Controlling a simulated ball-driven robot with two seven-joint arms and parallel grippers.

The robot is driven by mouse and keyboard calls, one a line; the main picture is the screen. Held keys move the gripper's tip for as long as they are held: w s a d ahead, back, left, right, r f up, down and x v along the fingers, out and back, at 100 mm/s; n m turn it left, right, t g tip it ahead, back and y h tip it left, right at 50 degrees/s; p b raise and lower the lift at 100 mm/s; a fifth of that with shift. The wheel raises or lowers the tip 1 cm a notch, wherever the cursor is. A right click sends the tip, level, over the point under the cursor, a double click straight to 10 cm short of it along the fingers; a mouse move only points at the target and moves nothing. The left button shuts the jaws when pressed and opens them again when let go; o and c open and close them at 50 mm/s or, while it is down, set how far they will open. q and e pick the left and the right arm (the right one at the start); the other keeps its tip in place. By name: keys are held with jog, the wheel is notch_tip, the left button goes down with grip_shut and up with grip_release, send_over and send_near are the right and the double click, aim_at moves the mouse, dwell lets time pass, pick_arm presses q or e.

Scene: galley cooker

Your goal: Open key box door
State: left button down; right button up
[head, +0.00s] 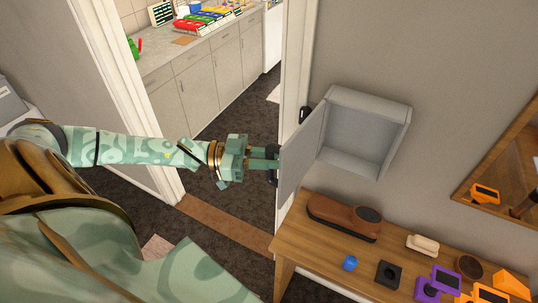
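The grey key box (366,134) is mounted on the wall above the wooden table. Its door (301,152) stands open, swung out to the left, and the inside of the box looks empty. My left gripper (271,160) is at the outer face of the door, its fingertips close to or touching it. A small dark part shows beside the fingers. The door's edge and the fingers overlap, so I cannot tell whether the fingers are closed on anything. My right gripper is not in view.
The wooden table (312,246) below the box carries a brown shoe-like object (344,217), a blue piece (349,263), a black block (388,274) and several purple and orange items. A mirror (507,160) hangs at right. A doorway to a kitchen counter (160,68) opens at left.

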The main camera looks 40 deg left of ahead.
pick_arm(q)
jog(key=shift+r, duration=0.1)
jog(key=c, duration=1.5)
grip_release()
jog(key=shift+o, duration=0.8)
jog(key=shift+w, duration=0.2)
jog(key=shift+s, duration=0.15)
jog(key=shift+s+a, duration=0.1)
jog(key=shift+a, duration=0.05)
jog(key=b+v, duration=0.2)
jog(key=v, duration=1.3)
jog(key=shift+a, duration=0.4)
jog(key=shift+s, duration=0.1)
